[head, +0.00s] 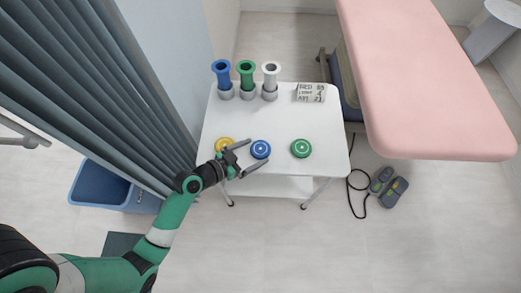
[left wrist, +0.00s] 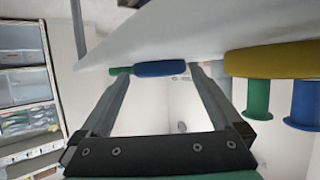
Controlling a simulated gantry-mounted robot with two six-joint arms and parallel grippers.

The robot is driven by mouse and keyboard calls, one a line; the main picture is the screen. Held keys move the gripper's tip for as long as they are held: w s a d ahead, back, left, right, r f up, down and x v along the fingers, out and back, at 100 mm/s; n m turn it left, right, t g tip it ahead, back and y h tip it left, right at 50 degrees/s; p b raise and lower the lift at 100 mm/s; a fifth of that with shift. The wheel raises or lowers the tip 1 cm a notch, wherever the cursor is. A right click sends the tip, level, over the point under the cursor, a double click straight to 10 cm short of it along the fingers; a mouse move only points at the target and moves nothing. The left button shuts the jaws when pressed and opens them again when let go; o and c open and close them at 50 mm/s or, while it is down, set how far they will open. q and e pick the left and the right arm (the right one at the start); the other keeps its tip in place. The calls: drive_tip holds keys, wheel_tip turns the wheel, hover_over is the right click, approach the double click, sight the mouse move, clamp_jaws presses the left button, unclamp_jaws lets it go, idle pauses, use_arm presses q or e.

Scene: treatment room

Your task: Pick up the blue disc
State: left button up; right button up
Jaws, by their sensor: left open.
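The blue disc (head: 261,149) lies flat near the front edge of the white table (head: 225,112), between a yellow disc (head: 225,144) and a green disc (head: 301,148). My left gripper (head: 258,152) is open and empty at the blue disc, with one finger on its far side and one on its near side. In the left wrist view, which is upside down, the blue disc (left wrist: 160,69) shows between the open fingertips (left wrist: 162,76). I cannot tell whether they touch it. My right gripper is not in view.
Blue (head: 222,75), green (head: 246,75) and white (head: 271,75) spools stand at the table's back, beside a lettered sign (head: 310,92). A pink couch (head: 425,75) is on the right, a curtain (head: 85,85) on the left. The table's middle is clear.

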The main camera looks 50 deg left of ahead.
sight(255, 152)
use_arm(q)
drive_tip(key=shift+w+f, duration=0.2)
drive_tip(key=shift+w, duration=0.45)
drive_tip(key=shift+s, duration=0.1)
drive_tip(key=shift+c, duration=0.3)
drive_tip(key=c, duration=1.1)
drive_tip(key=shift+r+p, duration=0.4)
drive_tip(key=shift+r, duration=0.1)
wheel_tip(255, 152, up, 3)
drive_tip(key=shift+f+p, duration=0.1)
drive_tip(key=shift+p, duration=1)
drive_tip(key=s+d+r+p, duration=0.1)
drive_tip(key=d+r+p, duration=0.1)
drive_tip(key=d+r, duration=0.1)
drive_tip(key=s+d+r+p, duration=0.2)
drive_tip(key=d+r+p, duration=0.1)
drive_tip(key=d, duration=0.3)
drive_tip(key=s+d+r+p, duration=0.1)
drive_tip(key=d+r+p, duration=0.2)
drive_tip(key=d, duration=0.1)
drive_tip(key=shift+s+d+r, duration=0.1)
drive_tip(key=shift+s+d, duration=0.1)
